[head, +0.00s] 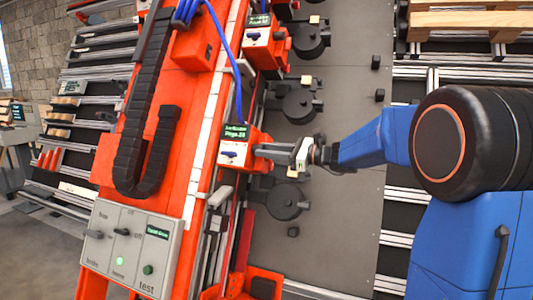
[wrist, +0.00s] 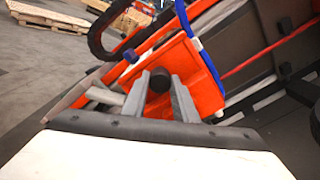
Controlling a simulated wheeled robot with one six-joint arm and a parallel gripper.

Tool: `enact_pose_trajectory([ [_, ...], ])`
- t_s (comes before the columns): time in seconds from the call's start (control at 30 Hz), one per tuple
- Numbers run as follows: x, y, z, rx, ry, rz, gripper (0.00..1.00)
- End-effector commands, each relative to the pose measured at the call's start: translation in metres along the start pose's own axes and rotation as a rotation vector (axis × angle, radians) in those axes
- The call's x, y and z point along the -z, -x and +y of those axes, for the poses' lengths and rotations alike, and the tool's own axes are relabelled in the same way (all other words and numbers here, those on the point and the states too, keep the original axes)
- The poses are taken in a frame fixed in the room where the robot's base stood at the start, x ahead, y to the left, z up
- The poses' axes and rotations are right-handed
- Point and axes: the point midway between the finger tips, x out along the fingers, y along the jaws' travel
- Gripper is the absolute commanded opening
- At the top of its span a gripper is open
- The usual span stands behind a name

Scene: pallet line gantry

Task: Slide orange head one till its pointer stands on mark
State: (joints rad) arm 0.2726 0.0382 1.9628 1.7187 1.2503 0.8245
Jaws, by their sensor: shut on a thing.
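The orange head (head: 243,150) nearest the control box sits on the gantry rail, with a small green-lit display and a white front. It fills the middle of the wrist view as an orange block (wrist: 190,75). My gripper (head: 262,150) reaches it from the right. In the wrist view its two fingers (wrist: 158,90) are shut on a dark round knob (wrist: 159,80) on the head. The pointer and the mark are too small to make out. A pale scale strip (head: 205,140) runs along the rail.
A second orange head (head: 268,42) stands further up the rail. A grey control box (head: 130,248) with switches and a green lamp is at the lower left. A blue hose (head: 228,50) and a black cable chain (head: 135,130) lie along the gantry. Dark round fixtures (head: 300,105) stand on the grey plate.

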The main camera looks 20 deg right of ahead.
Motion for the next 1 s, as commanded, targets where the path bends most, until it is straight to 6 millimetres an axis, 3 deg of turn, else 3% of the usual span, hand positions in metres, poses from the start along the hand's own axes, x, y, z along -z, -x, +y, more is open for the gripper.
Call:
enact_pose_trajectory([
  [0.2,-0.028,0.001,-0.027,0.008,0.007,-0.005,0.00],
  [0.47,-0.028,0.001,-0.027,0.005,0.004,-0.003,0.00],
  [0.5,-0.028,0.001,-0.027,0.005,0.004,-0.003,0.28],
  [0.53,-0.028,0.001,-0.027,0.005,0.004,-0.003,0.33],
  [0.83,-0.028,0.001,-0.027,0.005,0.004,-0.003,0.33],
  [1.0,-0.028,0.012,-0.028,0.006,0.004,-0.003,0.33],
])
